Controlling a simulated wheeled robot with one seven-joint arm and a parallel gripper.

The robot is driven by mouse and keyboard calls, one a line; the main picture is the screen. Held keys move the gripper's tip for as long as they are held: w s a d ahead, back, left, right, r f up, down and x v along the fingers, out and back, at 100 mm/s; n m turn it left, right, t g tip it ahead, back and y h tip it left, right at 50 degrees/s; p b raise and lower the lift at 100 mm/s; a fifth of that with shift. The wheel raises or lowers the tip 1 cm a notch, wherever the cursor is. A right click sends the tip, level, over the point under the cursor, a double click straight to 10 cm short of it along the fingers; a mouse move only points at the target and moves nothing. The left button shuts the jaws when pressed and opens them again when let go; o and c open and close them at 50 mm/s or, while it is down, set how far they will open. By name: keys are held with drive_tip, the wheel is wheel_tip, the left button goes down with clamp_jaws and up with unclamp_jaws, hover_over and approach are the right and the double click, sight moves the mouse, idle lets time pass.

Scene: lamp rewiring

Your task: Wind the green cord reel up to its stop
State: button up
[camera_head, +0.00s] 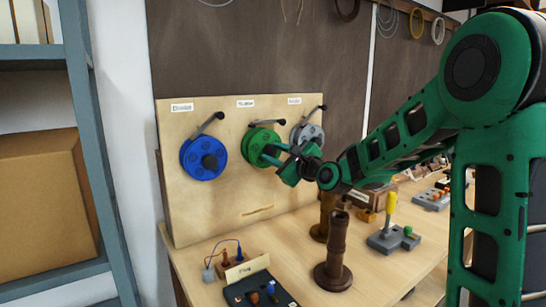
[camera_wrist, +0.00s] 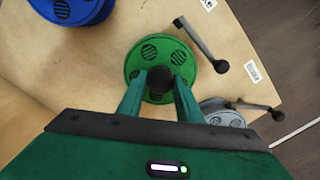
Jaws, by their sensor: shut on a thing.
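The green cord reel (camera_head: 257,142) is mounted on an upright wooden board (camera_head: 230,210), in the middle of three reels. In the wrist view the green reel (camera_wrist: 144,62) has round slotted holes and a dark round knob (camera_wrist: 159,78) standing out from its face. My gripper (camera_head: 270,154) is at the reel's lower right in the head view. In the wrist view my gripper (camera_wrist: 158,88) has its two green fingers on either side of the knob, shut on it. A grey lever with a black tip (camera_wrist: 221,66) stands beside the green reel. The label text is too small to read.
A blue reel (camera_head: 193,154) is left of the green one. A grey reel (camera_head: 313,133) is close on the right, partly behind my gripper. Brown posts (camera_head: 334,250) and a grey block with a yellow handle (camera_head: 390,215) stand on the bench below.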

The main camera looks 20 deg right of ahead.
drive_tip(key=shift+f, duration=0.4)
drive_tip(key=o, duration=1)
drive_tip(key=shift+o, duration=0.2)
drive_tip(key=shift+r, duration=0.2)
drive_tip(key=v, duration=1)
drive_tip(key=shift+s+d, duration=0.15)
drive_tip(key=shift+s, duration=0.15)
